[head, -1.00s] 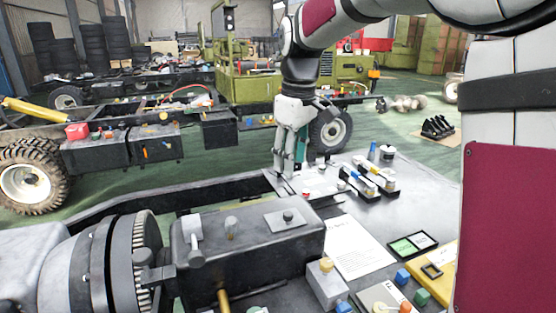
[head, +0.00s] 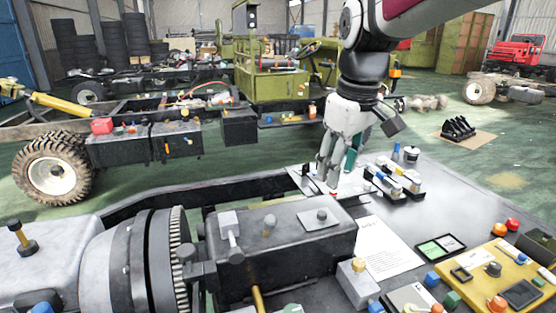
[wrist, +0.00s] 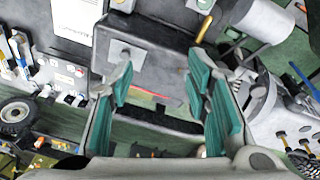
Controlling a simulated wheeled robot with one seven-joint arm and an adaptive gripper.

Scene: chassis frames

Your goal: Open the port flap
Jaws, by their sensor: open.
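I cannot tell for sure which part is the port flap. A small square plate with a knob (head: 320,218) lies on top of the dark grey housing (head: 285,245); it looks closed and flat. The same plate shows in the wrist view (wrist: 125,52), beyond my left finger. My gripper (head: 332,180) points down above the far edge of the workbench, behind the housing, apart from the plate. In the wrist view my gripper (wrist: 162,68) is open, its teal-padded fingers wide apart with nothing between them.
A white sheet (head: 385,248), a small panel with green and white fields (head: 440,247) and a yellow control panel (head: 500,275) lie right of the housing. Connector blocks (head: 395,180) stand right of my gripper. A toothed ring (head: 180,260) is at left.

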